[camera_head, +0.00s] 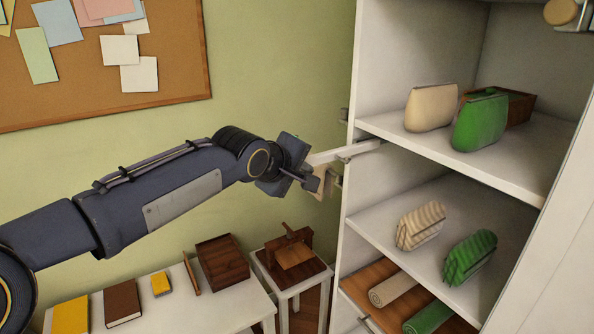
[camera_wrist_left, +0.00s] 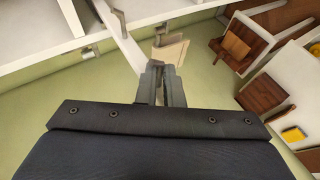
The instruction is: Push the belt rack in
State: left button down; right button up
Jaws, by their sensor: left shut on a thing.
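The belt rack (camera_head: 345,152) is a pale rail sticking out to the left from the side edge of the white cabinet, at the height of the upper shelf. My left gripper (camera_head: 318,180) is at the rack's outer end, shut on it. In the left wrist view the gripper (camera_wrist_left: 161,72) has its fingers close together against a beige end piece (camera_wrist_left: 171,50). The white rail (camera_wrist_left: 122,38) runs away from there towards the cabinet. The fingers partly hide the gripped part. My right gripper is not in view.
The cabinet's upper shelf holds a cream bag (camera_head: 431,108) and a green bag (camera_head: 479,122). The shelf below holds two ribbed bags (camera_head: 420,226), with rolled mats (camera_head: 391,284) lower down. A white table (camera_head: 215,306) with books and a wooden stool-like stand (camera_head: 291,262) are below my arm.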

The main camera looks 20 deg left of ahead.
pick_arm(q)
jog(key=shift+w+d+f, duration=0.2)
jog(key=shift+w+d, duration=0.3)
jog(key=shift+d, duration=0.15)
jog(key=shift+w+d+f, duration=0.1)
jog(key=shift+w+d, duration=0.7)
jog(key=shift+w, duration=0.15)
